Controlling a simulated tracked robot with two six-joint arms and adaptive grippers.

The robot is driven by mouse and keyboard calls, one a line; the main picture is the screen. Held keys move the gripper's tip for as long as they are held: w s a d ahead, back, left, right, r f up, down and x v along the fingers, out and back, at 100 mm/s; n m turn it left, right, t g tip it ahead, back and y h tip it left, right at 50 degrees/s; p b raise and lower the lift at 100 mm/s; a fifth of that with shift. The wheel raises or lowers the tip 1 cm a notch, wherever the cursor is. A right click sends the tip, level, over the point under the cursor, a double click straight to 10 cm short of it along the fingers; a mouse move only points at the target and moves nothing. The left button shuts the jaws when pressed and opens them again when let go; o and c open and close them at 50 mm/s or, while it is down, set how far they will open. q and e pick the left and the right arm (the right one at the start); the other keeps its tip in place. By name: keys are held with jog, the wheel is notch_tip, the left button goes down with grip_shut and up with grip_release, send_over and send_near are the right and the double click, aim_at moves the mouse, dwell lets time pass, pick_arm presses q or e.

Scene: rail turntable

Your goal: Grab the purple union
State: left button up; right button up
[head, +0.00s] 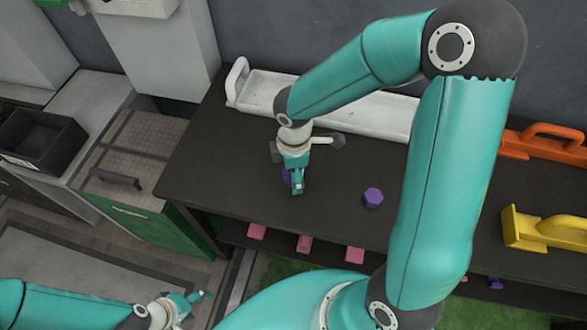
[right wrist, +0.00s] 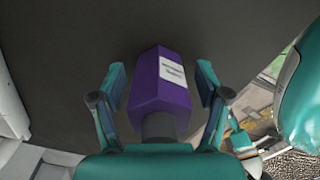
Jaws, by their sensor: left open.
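A purple six-sided piece (right wrist: 160,85) with a white label and a dark grey round end lies on the dark table in the right wrist view. I take it for the union; the label is too small to read. My right gripper (right wrist: 160,82) is open, with one finger on each side of it and gaps showing. In the head view my right gripper (head: 297,188) hides most of this purple piece (head: 286,176). Another purple six-sided piece (head: 373,198) stands apart to the right. My left gripper (head: 198,300) is open and empty, low at the left, off the table.
A long white tray (head: 250,88) lies along the table's back. An orange handled piece (head: 545,147) and a yellow one (head: 540,232) are at the right. Pink blocks (head: 257,231) sit on a lower shelf in front. A green-fronted cabinet (head: 150,228) stands left.

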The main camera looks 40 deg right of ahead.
grip_shut()
jog(key=shift+r, duration=0.1)
